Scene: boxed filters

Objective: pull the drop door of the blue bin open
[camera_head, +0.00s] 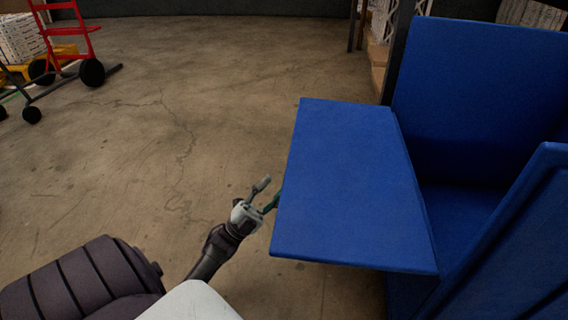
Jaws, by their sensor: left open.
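The blue bin (472,90) stands at the right, with its inside partly visible. Its drop door (350,185) is swung outward and sticks out to the left of the bin as a flat blue panel. My left gripper (266,192) is open at the left edge of the door. One finger stands clear to the left of the panel; the other is close to the panel's edge and partly hidden by it. I cannot tell whether it touches the door. My right gripper is not in view.
A red hand truck (72,35) with black wheels stands at the upper left, near stacked boxes (20,38). Shelving with boxes (380,45) is behind the bin. The concrete floor (150,140) left of the door is clear.

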